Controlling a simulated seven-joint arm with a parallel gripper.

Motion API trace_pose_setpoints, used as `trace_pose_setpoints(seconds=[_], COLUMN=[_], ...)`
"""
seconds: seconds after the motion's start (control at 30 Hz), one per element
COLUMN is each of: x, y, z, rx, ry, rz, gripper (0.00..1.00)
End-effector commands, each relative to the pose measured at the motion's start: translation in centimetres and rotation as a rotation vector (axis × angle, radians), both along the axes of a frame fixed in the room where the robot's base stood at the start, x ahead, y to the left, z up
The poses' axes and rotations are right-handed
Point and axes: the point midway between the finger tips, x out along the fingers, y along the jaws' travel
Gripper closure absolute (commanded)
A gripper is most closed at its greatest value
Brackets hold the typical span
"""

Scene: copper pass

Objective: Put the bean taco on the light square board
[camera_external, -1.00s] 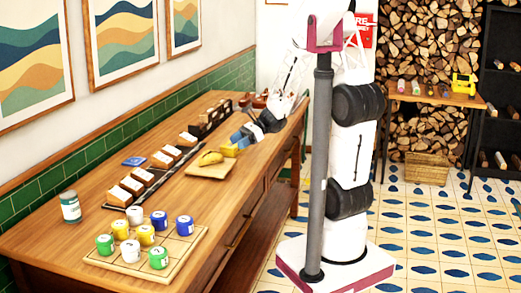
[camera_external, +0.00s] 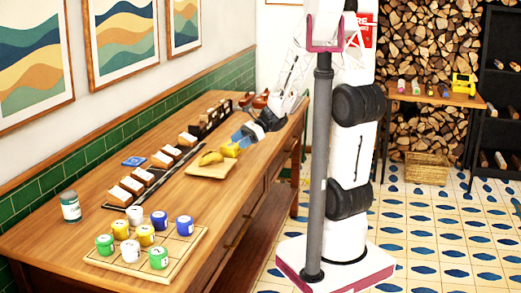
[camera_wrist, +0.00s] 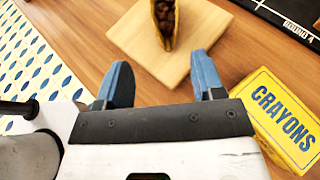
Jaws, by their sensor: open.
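The bean taco (camera_external: 210,158) is a folded yellow shell. It stands on the light square board (camera_external: 207,172) on the long wooden counter. In the wrist view, the taco (camera_wrist: 166,22) shows dark beans in its fold and rests on the board (camera_wrist: 160,65), its far end cut off by the frame edge. My gripper (camera_external: 240,137) is just beyond the board in the external view. In the wrist view, the blue fingers of my gripper (camera_wrist: 163,74) are apart with nothing between them, and the taco is clear of them.
A yellow crayons box (camera_wrist: 284,118) stands close beside my right finger, near the board. A dark rail with cards (camera_external: 147,174) runs along the counter behind. A board with several coloured jars (camera_external: 150,250) and a lidded jar (camera_external: 70,207) are nearer the camera.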

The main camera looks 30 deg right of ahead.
Motion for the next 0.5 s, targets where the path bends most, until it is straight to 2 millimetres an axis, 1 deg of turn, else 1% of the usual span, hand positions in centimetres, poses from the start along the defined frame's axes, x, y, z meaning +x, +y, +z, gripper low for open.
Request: trace_pose_setpoints(seconds=[0.17, 0.37, 0.5], x=[-1.8, -5.3, -7.8], y=[-0.6, -2.2, -3.8], z=[1.6, 3.8, 5.3], rx=[-0.069, -0.205, -0.318], ry=[-0.092, -0.26, -0.392], rz=[0.087, 0.254, 0.388], gripper=[0.38, 0.38, 0.38])
